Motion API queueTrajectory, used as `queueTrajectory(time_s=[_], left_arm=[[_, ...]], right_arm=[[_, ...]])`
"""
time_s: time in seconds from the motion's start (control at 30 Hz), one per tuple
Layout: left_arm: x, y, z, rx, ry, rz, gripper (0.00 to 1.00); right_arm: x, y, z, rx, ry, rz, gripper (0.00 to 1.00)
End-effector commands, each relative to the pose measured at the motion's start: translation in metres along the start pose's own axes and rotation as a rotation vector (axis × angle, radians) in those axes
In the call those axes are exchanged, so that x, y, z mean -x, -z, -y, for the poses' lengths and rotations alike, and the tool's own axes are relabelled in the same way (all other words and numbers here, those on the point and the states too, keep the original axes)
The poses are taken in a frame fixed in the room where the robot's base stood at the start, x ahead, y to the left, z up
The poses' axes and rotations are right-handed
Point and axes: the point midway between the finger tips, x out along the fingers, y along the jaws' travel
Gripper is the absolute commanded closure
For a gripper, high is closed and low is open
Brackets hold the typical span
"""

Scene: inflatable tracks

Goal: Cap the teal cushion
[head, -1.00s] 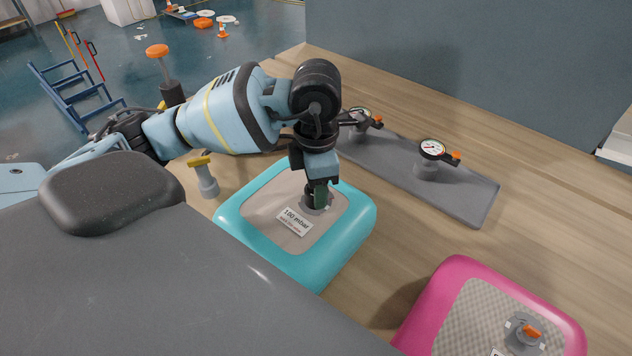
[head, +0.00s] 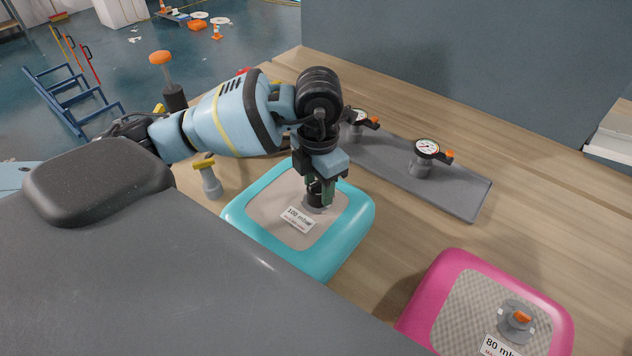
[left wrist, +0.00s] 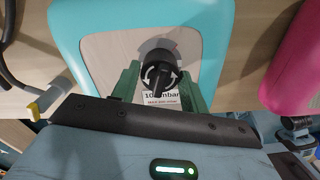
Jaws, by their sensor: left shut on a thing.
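The teal cushion (head: 355,222) lies on the wooden table, with a grey top panel and a white label (head: 298,218) reading about 100 mbar. My left gripper (head: 320,190) points down over the cushion's grey valve (head: 316,206). Its green fingers are shut on a black cap (left wrist: 158,74) with white curved arrows. The cap is at the valve; whether it is fully seated is hidden by the fingers. In the left wrist view the teal cushion (left wrist: 212,30) lies beneath the cap. My right gripper is not in view.
A pink cushion (head: 420,310) with an orange-topped valve (head: 518,318) lies at the lower right. A grey plate (head: 460,198) behind holds gauges, one a round dial (head: 426,149). A yellow-topped grey fitting (head: 208,180) stands left of the teal cushion. Wood between the cushions is clear.

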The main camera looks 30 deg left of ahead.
Motion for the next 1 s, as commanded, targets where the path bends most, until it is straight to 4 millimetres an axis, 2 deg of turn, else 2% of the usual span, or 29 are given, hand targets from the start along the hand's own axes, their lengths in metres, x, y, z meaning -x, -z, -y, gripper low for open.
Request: queueTrajectory(time_s=[0.4, 0.43, 0.6, 1.0], left_arm=[[0.0004, -0.0001, -0.0001, 0.029, 0.000, 0.001, 0.78], [0.0004, -0.0002, -0.0001, 0.029, 0.000, 0.001, 0.52], [0.0006, -0.0001, -0.0001, 0.028, 0.000, 0.001, 0.30], [0.0007, -0.0001, -0.0002, 0.028, 0.000, 0.001, 0.30]], right_arm=[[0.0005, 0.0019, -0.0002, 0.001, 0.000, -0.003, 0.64], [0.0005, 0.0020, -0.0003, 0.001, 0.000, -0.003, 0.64], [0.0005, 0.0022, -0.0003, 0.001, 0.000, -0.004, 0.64], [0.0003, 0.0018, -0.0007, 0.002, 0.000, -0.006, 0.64]])
